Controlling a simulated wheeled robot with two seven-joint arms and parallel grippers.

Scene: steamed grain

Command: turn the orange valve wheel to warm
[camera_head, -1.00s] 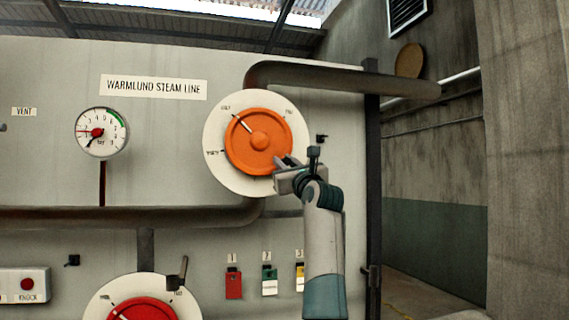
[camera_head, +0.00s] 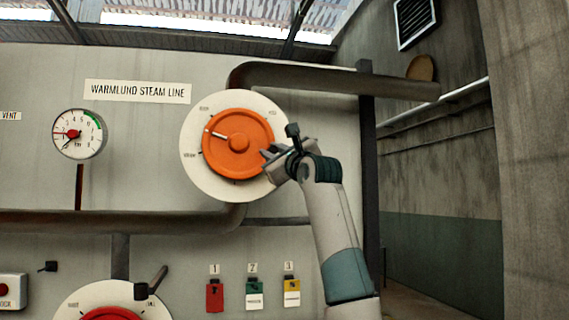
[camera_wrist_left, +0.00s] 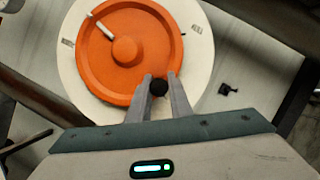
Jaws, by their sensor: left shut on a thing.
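The orange valve wheel (camera_head: 238,155) sits on a round white dial plate (camera_head: 200,180) on the panel. Its white pointer (camera_head: 215,134) points left and slightly up, between the upper-left label and the left label (camera_head: 189,155). The left label looks like WARM, but is blurred. My left gripper (camera_head: 266,157) is at the wheel's lower-right rim. My right gripper is not in view.
A pressure gauge (camera_head: 78,134) is to the left, and a dark pipe (camera_head: 330,80) runs above the dial. A second dial with a red wheel (camera_head: 110,314) is below. Red, green and yellow tags (camera_head: 253,296) hang under the wheel. A small black fitting (camera_wrist_left: 228,90) is beside the dial.

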